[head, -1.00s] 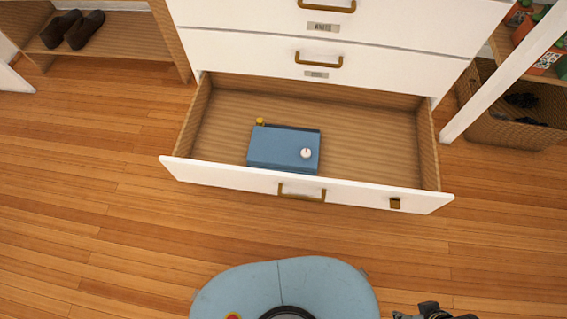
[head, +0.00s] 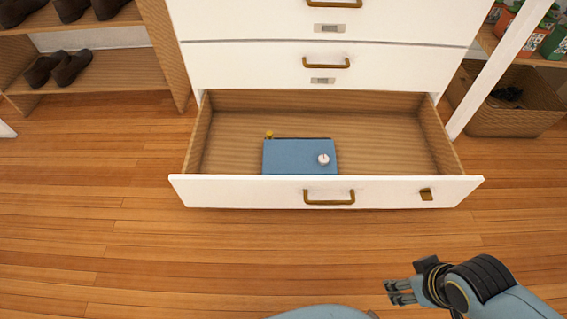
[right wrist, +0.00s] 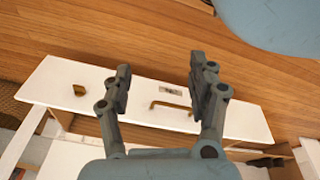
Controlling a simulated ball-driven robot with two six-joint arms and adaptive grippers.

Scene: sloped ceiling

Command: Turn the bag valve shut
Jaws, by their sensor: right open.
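A flat blue bag (head: 292,157) lies in the open bottom drawer (head: 232,190), left of its middle. A round white valve (head: 323,159) sits on the bag's top, toward its right side. A small yellow piece (head: 269,135) shows at the bag's far left corner. My right gripper (head: 391,292) is open and empty, in front of the drawer and well apart from the bag. Its two spread fingers also show in the right wrist view (right wrist: 160,72), with the drawer front (right wrist: 235,118) beyond them. I cannot make out the bag in that view. My left gripper is not in view.
The drawer front has a brass handle (head: 330,198) and a brass fitting (head: 426,195). Closed drawers (head: 245,65) stand above. A shoe shelf (head: 110,80) is at the left; a wicker basket (head: 515,122) is at the right. The wood floor (head: 200,255) in front is clear.

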